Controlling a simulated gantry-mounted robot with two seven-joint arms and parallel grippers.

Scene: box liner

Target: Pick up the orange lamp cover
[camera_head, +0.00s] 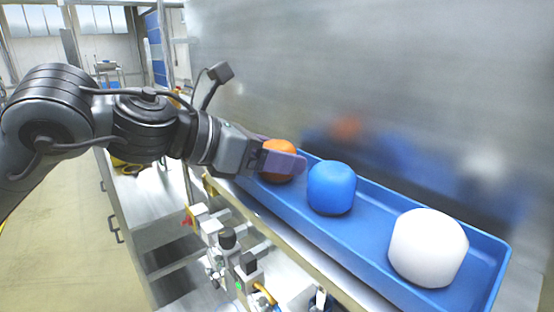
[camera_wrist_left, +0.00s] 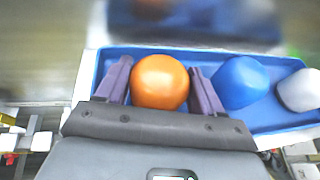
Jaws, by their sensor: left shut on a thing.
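The orange lamp cover (camera_head: 279,148) is a rounded orange piece at the far left end of the blue tray (camera_head: 376,270) in the head view. My left gripper (camera_head: 282,163) is around it, with one purple finger in front of it. In the left wrist view the orange lamp cover (camera_wrist_left: 160,82) sits between the two purple fingers of the left gripper (camera_wrist_left: 160,88). The gripper is shut on it. The cover is still at tray level; whether its base touches the tray floor is hidden. My right gripper is not in view.
A blue lamp cover (camera_head: 332,188) stands close to the right of the gripper, near its finger in the wrist view. A white lamp cover (camera_head: 428,247) stands at the tray's near end. A shiny metal wall (camera_head: 380,70) rises behind. Fixtures (camera_head: 235,250) sit in front of the tray.

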